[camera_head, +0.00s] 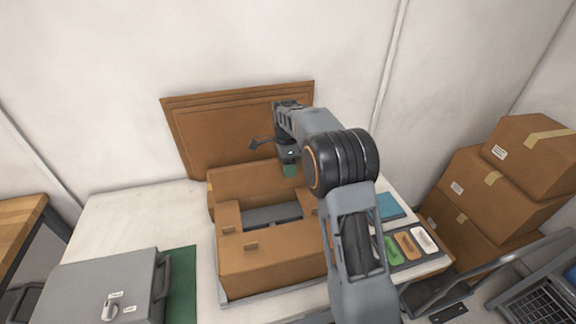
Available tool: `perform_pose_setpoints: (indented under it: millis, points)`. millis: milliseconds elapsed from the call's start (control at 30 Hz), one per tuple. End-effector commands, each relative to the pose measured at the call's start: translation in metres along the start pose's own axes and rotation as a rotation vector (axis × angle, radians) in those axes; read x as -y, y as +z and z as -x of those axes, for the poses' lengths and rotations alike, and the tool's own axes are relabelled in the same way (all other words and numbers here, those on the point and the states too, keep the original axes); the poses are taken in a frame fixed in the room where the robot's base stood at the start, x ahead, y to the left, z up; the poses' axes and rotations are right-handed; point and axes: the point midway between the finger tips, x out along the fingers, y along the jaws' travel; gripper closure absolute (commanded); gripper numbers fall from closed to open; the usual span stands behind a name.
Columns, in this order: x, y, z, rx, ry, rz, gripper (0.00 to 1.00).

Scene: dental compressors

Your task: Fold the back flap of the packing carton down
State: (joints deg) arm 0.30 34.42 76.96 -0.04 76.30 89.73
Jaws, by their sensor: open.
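The brown packing carton (272,262) stands on the white table in the middle of the view. Its top is partly open, and a grey thing (270,215) shows inside. The back flap (245,184) stands up along the carton's far side. Its right part is hidden behind my gripper and arm. My gripper (289,170) points down above the right part of the back flap, close to its upper edge. I cannot tell whether it touches the flap. Nothing shows held in it, and its fingers are small and partly hidden.
Flat brown cardboard sheets (215,135) lean on the wall behind the carton. A grey case (105,290) lies left on a green mat (183,285). A tray with coloured items (408,243) and a blue pad (390,206) lie right. Stacked cartons (470,200) stand farther right.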

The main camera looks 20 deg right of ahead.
Motion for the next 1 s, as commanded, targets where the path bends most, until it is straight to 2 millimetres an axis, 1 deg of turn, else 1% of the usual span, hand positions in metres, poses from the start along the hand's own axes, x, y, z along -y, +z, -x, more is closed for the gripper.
perform_pose_setpoints:
  millis: [167, 700, 733, 833, 867, 1000]
  points:
    - [0.0001, 0.0001, 0.0, 0.0, 0.0, 0.0, 0.47]
    - [0.0001, 0.0001, 0.0003, 0.0, 0.0, 0.0, 0.98]
    - [0.0001, 0.0001, 0.0003, 0.0, 0.0, 0.0, 1.0]
    - [0.0002, 0.0001, 0.0003, 0.0, -0.001, 0.0, 1.0]
    - [0.0002, -0.0034, 0.0003, 0.0, -0.001, -0.001, 1.0]
    - [0.0002, -0.001, 0.0003, -0.001, -0.003, 0.0, 1.0]
